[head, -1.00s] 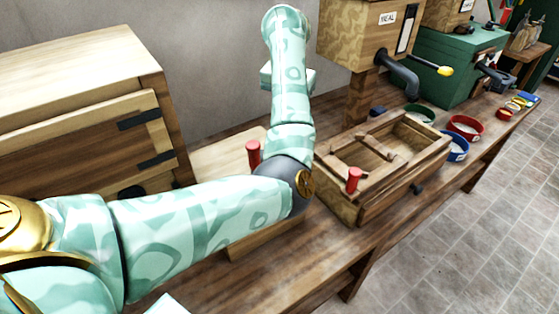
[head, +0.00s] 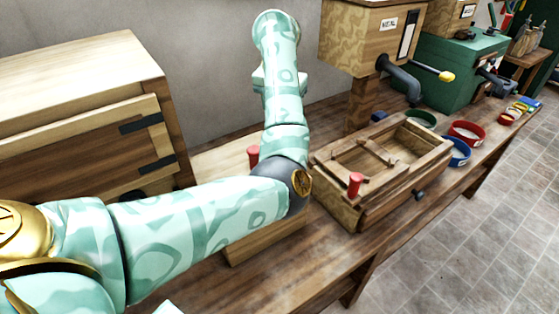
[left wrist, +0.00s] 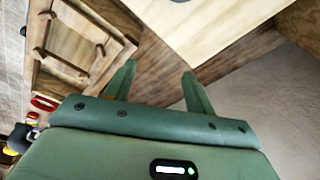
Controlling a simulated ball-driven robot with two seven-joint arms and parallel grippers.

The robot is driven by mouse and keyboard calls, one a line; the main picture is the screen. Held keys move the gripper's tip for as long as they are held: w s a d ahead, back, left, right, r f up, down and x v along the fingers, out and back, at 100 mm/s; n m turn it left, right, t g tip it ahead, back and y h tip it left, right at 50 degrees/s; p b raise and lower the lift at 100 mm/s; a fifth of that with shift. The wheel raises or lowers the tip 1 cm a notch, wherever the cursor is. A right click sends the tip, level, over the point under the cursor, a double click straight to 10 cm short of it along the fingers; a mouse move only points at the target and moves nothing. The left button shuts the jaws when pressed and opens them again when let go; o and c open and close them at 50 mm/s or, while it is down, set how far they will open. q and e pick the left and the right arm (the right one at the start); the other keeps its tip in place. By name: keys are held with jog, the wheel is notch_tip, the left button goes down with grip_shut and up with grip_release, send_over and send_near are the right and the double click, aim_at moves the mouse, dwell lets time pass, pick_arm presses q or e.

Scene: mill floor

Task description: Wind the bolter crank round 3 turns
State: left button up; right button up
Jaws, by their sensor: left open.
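Another red knob (head: 355,184) stands at the near corner of an open wooden frame box (head: 385,190). That box also shows at the upper left of the left wrist view (left wrist: 128,50). In that view my left gripper (left wrist: 158,85) has its two green fingers apart, with nothing between them, above a wooden surface. In the head view its fingers are not visible. My right gripper is not in view.
A wooden cabinet (head: 70,85) with black hinges stands at the left. A box labelled MEAL (head: 365,40), a green machine (head: 460,70) and red (head: 466,133) and blue (head: 458,150) bowls stand to the right. The bench front (head: 290,270) is clear.

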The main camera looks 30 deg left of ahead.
pick_arm(q)
notch_tip(320, 180, up, 9)
jog(key=p, duration=0.5)
dwell(0.6)
